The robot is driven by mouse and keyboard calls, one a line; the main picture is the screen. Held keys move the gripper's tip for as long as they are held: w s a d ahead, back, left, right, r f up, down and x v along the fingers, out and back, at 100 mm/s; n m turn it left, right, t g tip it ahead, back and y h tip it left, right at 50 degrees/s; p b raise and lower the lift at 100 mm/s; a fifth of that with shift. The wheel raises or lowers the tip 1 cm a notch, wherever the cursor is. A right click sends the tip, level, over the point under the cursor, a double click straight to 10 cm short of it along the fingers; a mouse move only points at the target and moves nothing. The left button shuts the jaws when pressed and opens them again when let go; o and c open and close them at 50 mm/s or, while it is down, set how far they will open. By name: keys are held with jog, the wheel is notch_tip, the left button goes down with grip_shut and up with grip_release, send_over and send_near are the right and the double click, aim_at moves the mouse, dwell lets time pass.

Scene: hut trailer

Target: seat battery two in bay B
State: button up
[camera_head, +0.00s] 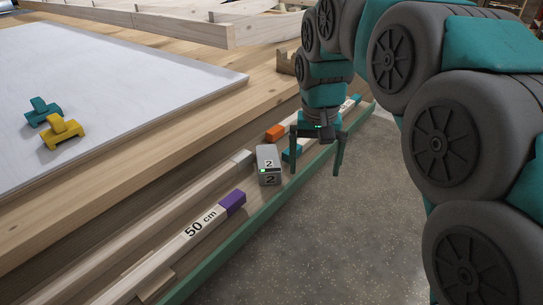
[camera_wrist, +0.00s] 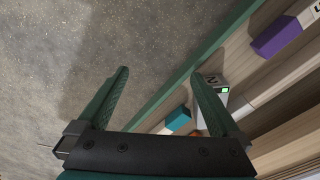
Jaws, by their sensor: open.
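Battery two (camera_head: 268,163), a grey box marked "2" on its top and side with a small green light, stands on the narrow wooden ledge beside the bench. In the wrist view battery two (camera_wrist: 214,82) is partly hidden behind the right finger. My gripper (camera_head: 314,167) is open and empty, to the right of the battery, with its fingers pointing down over the ledge's green edge and the floor. In the wrist view my gripper (camera_wrist: 160,74) has mostly floor between its fingers. I cannot make out a bay marked B in either view.
A wooden bar marked "50 cm" (camera_head: 200,222) with a purple end lies in front. Teal and yellow clips (camera_head: 62,132) rest on the white panel (camera_head: 110,80). Floor at right is clear.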

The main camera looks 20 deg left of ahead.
jog(key=p, duration=0.1)
send_near(268, 158)
jog(key=shift+s+d+f+t, duration=0.4)
jog(key=shift+s+d+f, duration=0.1)
jog(key=shift+s, duration=0.15)
jog(key=shift+a+f, duration=0.15)
jog(key=shift+w+f, duration=0.2)
jog(key=shift+f, duration=0.95)
jog(key=shift+w+a+f+p, duration=0.1)
jog(key=shift+w+f+p, duration=0.1)
jog(key=shift+f, duration=0.65)
jog(key=shift+w+a+f+p, duration=0.15)
jog(key=shift+w+f, duration=0.1)
jog(key=shift+f, duration=0.6)
jog(key=shift+w+a+f+p, duration=0.1)
jog(key=shift+w+f+p, duration=0.1)
jog(key=shift+f, duration=0.65)
grip_shut()
